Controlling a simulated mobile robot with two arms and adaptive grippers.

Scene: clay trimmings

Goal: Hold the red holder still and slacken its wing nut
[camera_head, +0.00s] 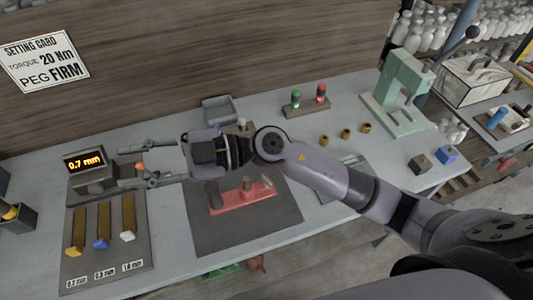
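The red holder (238,198) lies on a dark mat (205,238) in the middle of the table, partly under my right arm. It is a long red bar with short upright parts on top. A small pale piece at its right end may be the wing nut, but it is too small to tell. My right gripper (124,166) reaches across from the right, above and to the left of the holder. Its two fingers are spread wide, pointing left, with nothing held between them. My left gripper is not in view.
A gauge (91,170) reading 0.7 mm and a board with three strips (104,226) stand at left. A grey tray (219,110), a peg stand (305,107), several brass bushings (345,133) and a green press (402,92) stand further back.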

